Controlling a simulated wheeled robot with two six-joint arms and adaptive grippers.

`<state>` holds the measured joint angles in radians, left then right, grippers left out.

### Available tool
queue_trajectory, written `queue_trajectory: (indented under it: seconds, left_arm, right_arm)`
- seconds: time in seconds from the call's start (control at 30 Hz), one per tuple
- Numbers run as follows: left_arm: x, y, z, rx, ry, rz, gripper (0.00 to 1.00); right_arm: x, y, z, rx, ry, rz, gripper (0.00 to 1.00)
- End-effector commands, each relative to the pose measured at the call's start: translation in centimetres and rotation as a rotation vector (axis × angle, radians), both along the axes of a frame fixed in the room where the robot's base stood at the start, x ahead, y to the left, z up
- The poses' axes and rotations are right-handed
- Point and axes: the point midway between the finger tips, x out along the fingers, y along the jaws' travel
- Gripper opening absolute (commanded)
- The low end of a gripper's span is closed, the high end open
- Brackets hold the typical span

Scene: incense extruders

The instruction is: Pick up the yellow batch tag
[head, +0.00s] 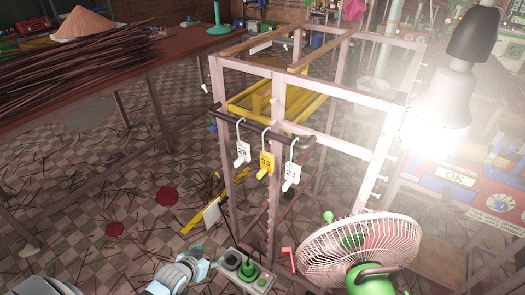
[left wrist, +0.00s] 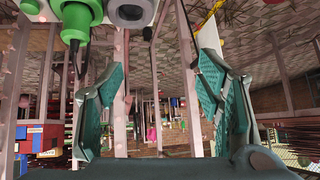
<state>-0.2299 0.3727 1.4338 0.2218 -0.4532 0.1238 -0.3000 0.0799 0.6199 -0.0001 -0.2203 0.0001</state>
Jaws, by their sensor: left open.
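The yellow batch tag (head: 266,164), marked 33, hangs by a pale hook from a dark horizontal bar (head: 255,127) at the front of a wooden rack. A white tag (head: 242,153) hangs to its left and another white tag (head: 291,173) to its right. My left gripper (head: 194,268) is at the bottom of the head view, below and left of the tags and well apart from them. In the left wrist view its teal fingers (left wrist: 158,105) are spread with nothing between them. I cannot make out the yellow tag there. My right gripper is not in view.
A control box (head: 248,270) with a green knob is just right of my left gripper. A fan (head: 360,245) stands at the lower right, beside a bright lamp (head: 437,110). The rack's posts (head: 277,190) stand behind the tags. Incense sticks (head: 70,65) cover the left table.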

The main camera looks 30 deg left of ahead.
Motion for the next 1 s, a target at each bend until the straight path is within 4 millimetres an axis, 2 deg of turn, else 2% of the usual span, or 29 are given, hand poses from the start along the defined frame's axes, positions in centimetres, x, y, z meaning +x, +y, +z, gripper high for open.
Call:
queue_trajectory:
  seconds: [0.03,0.1,0.2,0.3,0.37,0.43,0.7,1.0]
  left_arm:
    - [3.2,-0.3,6.8,-0.009,-0.097,-0.031,0.60]
    - [6.4,-1.6,14.5,-0.030,-0.214,-0.084,0.60]
    - [8.4,-4.0,22.6,-0.057,-0.330,-0.161,0.60]
    - [8.9,-5.8,27.1,-0.074,-0.391,-0.215,0.60]
    - [9.2,-6.4,28.1,-0.080,-0.406,-0.229,0.60]
    - [10.0,-6.7,28.0,-0.083,-0.414,-0.233,0.60]
    - [15.6,-7.6,25.4,-0.087,-0.414,-0.233,0.60]
    - [19.4,-8.0,23.6,-0.085,-0.412,-0.233,0.60]
  right_arm:
    - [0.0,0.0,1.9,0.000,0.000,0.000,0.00]
    - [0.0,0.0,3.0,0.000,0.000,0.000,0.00]
    - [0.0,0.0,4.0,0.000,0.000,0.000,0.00]
    - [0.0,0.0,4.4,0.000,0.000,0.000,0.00]
    - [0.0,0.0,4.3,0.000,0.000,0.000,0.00]
    - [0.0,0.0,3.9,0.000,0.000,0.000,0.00]
    - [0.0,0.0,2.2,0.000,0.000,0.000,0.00]
    - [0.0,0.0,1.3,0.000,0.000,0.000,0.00]
